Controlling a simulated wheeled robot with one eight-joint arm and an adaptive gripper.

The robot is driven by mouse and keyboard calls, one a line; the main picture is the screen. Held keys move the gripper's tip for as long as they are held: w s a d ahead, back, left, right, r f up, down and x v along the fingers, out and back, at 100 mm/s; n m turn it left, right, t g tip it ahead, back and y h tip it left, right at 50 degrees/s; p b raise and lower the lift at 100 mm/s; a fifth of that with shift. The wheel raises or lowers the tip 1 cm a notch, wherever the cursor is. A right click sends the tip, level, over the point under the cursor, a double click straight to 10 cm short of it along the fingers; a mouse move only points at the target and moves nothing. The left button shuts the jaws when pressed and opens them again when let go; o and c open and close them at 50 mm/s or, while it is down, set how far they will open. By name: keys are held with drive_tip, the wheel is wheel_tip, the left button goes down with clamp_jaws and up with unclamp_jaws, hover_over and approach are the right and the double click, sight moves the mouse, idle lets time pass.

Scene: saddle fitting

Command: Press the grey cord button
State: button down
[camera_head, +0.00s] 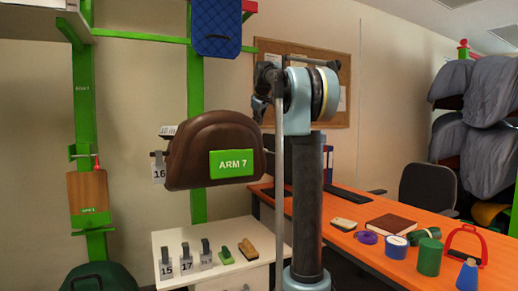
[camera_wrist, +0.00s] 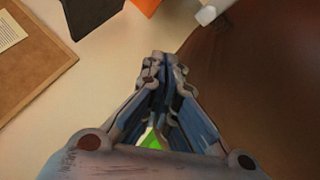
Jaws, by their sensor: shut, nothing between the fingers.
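I cannot make out the grey cord button for certain in either view. A thin grey vertical rod or cord (camera_head: 279,170) shows in the head view in front of my arm; I cannot tell whether it belongs to my arm. A pale grey-white stub (camera_wrist: 207,14) shows at the top of the wrist view, beyond my fingertips; I cannot tell what it is. My gripper (camera_head: 262,103) is shut and empty, by the upper right of the brown saddle (camera_head: 190,160). In the wrist view my gripper (camera_wrist: 162,62) has its fingertips together, with the saddle's brown surface to the right.
The saddle hangs on a green post (camera_head: 197,100) with an ARM 7 plate (camera_head: 231,163). A white cabinet (camera_head: 170,240) below holds numbered tags and brushes. An orange desk (camera_head: 350,215) with tape rolls and a book stands at right. A cork board (camera_head: 335,70) hangs behind.

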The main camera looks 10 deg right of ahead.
drive_tip(key=shift+w+r, duration=0.35)
drive_tip(key=shift+w, duration=0.15)
drive_tip(key=shift+f, duration=4.45)
drive_tip(key=shift+s+f, duration=0.1)
drive_tip(key=shift+f, duration=0.75)
drive_tip(key=shift+r, duration=0.95)
drive_tip(key=shift+r, duration=2.5)
